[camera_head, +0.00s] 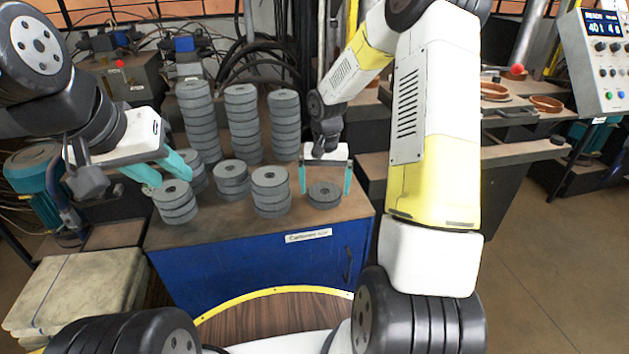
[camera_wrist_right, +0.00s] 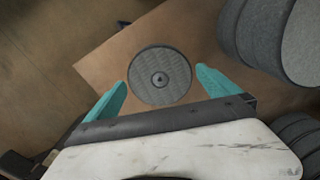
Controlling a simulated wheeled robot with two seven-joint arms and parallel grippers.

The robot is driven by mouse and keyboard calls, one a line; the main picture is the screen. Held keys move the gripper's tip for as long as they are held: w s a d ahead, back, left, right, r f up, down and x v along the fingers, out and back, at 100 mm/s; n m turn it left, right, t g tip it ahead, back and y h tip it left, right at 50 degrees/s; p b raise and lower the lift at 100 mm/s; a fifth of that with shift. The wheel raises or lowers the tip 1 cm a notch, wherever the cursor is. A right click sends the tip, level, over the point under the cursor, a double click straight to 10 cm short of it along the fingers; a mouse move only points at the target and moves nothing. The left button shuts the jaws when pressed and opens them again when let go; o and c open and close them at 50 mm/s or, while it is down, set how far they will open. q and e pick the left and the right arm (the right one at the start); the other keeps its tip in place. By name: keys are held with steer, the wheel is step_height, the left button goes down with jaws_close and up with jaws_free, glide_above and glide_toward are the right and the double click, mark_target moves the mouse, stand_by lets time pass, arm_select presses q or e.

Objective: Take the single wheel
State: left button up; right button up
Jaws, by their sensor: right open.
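The single wheel (camera_head: 324,194) is a grey flap disc lying flat and alone near the right front of the cabinet top. In the right wrist view the same single wheel (camera_wrist_right: 160,75) shows its round face and dark centre hole. My right gripper (camera_head: 325,192) is open above it, one teal finger on each side. In the right wrist view the open right gripper (camera_wrist_right: 164,90) has its fingertips just short of the disc's sides, with nothing between them but the disc below. My left gripper (camera_head: 168,174) is at the left, beside a short stack; its teal fingers look apart.
Short stacks of discs stand left of the single wheel, the nearest being this stack (camera_head: 270,191). Taller stacks (camera_head: 284,124) stand behind. The blue cabinet (camera_head: 265,262) has a bare strip of top at its right edge. A stack (camera_wrist_right: 298,35) is close by in the wrist view.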

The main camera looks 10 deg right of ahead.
steer(key=shift+f, duration=0.7)
steer(key=shift+c, duration=0.4)
steer(key=shift+r, duration=0.1)
steer(key=c, duration=1.7)
steer(key=shift+o, duration=0.2)
